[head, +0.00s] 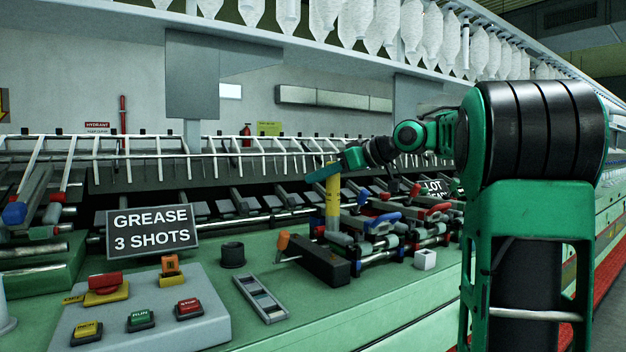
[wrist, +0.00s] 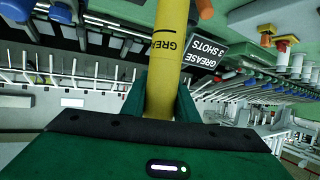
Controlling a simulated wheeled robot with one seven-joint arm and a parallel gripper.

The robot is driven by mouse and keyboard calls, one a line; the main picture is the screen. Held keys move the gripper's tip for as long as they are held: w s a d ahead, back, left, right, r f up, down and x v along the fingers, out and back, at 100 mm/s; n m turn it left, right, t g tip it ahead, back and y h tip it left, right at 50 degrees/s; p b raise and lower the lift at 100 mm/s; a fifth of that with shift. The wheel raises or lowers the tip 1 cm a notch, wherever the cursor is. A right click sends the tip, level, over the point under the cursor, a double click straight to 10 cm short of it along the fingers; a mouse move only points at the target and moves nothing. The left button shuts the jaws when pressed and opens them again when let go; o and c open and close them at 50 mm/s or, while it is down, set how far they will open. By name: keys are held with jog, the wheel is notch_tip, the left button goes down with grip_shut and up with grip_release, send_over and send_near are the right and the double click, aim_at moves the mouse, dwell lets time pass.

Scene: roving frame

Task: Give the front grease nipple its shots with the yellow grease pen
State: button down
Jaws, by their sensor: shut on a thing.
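The yellow grease pen (head: 332,205) is upright over the machine's row of rollers and levers. My gripper (head: 328,172) is shut on its upper part. In the wrist view the pen (wrist: 171,45) runs up between my gripper's green fingers (wrist: 172,98), with dark lettering on its barrel. The pen's lower tip is hidden among the machine parts behind the dark block, so I cannot tell whether it touches a nipple. The front grease nipple cannot be made out. A dark sign (head: 152,231) reads "GREASE 3 SHOTS"; it also shows in the wrist view (wrist: 205,53).
A dark block (head: 318,262) with an orange-knobbed lever (head: 284,241) stands before the pen. On the green bench are a black cup (head: 232,255), a grey slotted tray (head: 262,299), a small white block (head: 425,260) and a button panel (head: 160,335). Levers crowd the right.

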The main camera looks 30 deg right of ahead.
dwell(0.3)
jog(key=shift+s+f, duration=0.1)
jog(key=shift+f, duration=3.7)
jog(key=shift+d+r, duration=0.1)
jog(key=shift+r, duration=0.25)
dwell(2.8)
